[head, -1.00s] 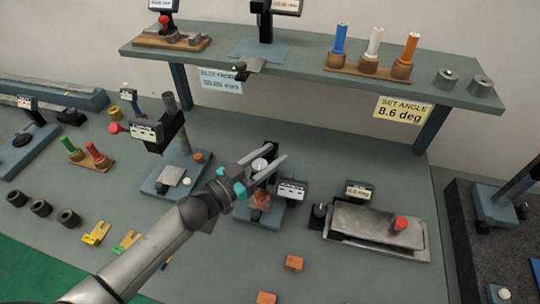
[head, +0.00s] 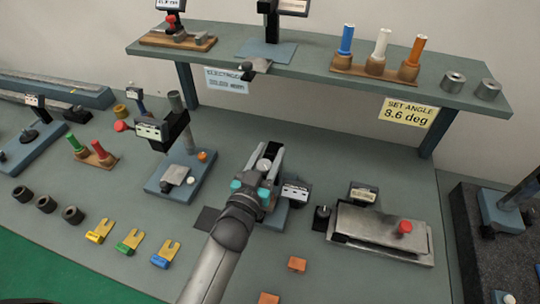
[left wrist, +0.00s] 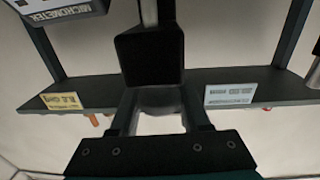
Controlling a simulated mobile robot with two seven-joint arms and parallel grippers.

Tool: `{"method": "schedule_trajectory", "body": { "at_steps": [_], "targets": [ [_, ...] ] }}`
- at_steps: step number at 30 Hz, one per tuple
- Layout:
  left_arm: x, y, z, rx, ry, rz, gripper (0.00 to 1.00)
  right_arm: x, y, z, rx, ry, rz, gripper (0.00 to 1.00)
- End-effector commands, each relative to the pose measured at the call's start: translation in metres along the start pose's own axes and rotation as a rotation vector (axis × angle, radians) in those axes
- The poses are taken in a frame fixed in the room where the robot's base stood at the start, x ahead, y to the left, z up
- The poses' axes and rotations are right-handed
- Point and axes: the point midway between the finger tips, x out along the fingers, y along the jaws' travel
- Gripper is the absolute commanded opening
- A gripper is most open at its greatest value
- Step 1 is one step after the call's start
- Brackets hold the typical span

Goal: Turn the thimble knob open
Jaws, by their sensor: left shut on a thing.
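The micrometer stand has a blue base (head: 277,221) and a small display (head: 295,193), just right of my left gripper in the head view. My left gripper (head: 264,160) points away from me, its two grey fingers on either side of the pale round thimble knob (head: 263,165). It is shut on the knob. In the left wrist view the two dark fingers (left wrist: 159,108) flank the grey knob (left wrist: 160,98), below a black block (left wrist: 150,57). The micrometer's lettered display (left wrist: 62,12) shows at the top left there. My right gripper is not in view.
A height-gauge stand (head: 180,172) is to the left, and a grey plate device with a red knob (head: 404,227) to the right. Orange blocks (head: 297,264) lie in front. The shelf (head: 310,66) overhangs behind, with a yellow SET ANGLE sign (head: 408,111).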

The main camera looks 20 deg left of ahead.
Motion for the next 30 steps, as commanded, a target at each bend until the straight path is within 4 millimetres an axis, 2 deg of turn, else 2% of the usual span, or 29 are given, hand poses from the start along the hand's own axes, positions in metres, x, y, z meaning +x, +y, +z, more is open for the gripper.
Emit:
{"method": "schedule_trajectory", "body": {
  "at_steps": [17, 18, 25, 30],
  "targets": [
    [-0.0002, -0.0007, 0.0, 0.001, 0.0, -0.025, 0.0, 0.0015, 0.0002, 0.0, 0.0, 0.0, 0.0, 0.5],
    [-0.0002, -0.0007, 0.0, 0.001, 0.0, -0.025, 0.51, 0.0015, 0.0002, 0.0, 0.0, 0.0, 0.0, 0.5],
    [-0.0001, -0.0007, -0.0002, 0.001, 0.0, -0.024, 0.76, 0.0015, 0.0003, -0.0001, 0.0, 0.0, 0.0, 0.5],
    [0.0, -0.0007, -0.0002, 0.001, 0.001, -0.024, 0.76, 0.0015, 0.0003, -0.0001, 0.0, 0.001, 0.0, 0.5]
  ]
}}
